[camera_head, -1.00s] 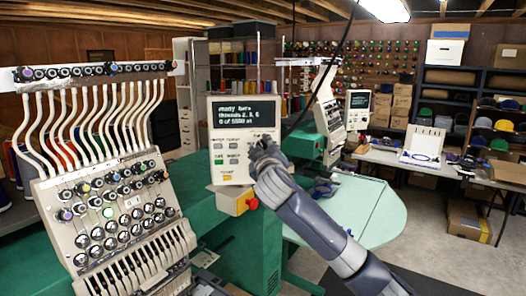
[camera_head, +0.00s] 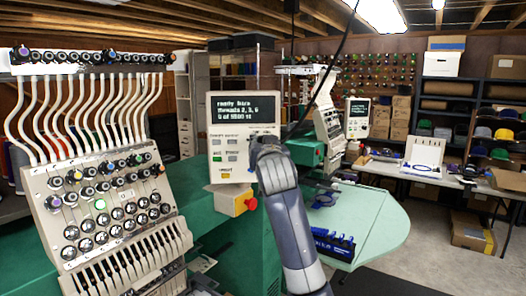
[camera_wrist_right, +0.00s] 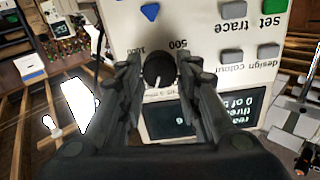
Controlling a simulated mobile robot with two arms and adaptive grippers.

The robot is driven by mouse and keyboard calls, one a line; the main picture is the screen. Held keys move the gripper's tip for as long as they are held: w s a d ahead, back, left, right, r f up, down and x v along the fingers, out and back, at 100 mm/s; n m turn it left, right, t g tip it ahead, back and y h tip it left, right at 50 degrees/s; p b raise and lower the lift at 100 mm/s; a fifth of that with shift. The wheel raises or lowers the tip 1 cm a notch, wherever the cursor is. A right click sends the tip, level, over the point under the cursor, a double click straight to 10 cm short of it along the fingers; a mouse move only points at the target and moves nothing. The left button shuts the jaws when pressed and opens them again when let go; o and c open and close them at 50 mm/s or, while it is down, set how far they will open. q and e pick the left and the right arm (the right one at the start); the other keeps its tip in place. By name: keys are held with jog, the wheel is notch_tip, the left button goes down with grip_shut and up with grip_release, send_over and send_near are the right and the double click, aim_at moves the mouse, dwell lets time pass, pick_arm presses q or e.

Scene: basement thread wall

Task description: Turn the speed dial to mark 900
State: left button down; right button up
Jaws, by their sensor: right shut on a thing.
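The speed dial (camera_wrist_right: 158,69) is a round black knob on the white control panel (camera_head: 216,142). In the right wrist view the panel appears upside down, with the mark 500 on the dial's right and 1000 on its left. A short white pointer line shows on the dial, toward the picture's bottom. My right gripper (camera_wrist_right: 158,75) is shut on the dial, one finger on each side. In the head view my right gripper (camera_head: 264,146) is at the panel's right edge and hides the dial. My left gripper is not in view.
A yellow box with a red button (camera_head: 250,203) sits just below the panel. The thread-tension head (camera_head: 110,210) with white tubes stands left. A green table (camera_head: 380,225) with a blue rack (camera_head: 333,243) lies right of my arm. A black cable (camera_head: 335,75) hangs behind.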

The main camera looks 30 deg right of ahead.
jog(key=m+b, duration=0.1)
jog(key=m, duration=1)
jog(key=shift+m, duration=0.3)
dwell(0.4)
jog(key=o, duration=1)
jog(key=shift+d, duration=0.1)
jog(key=shift+o, duration=0.2)
jog(key=v, duration=1.2)
jog(key=shift+f, duration=0.15)
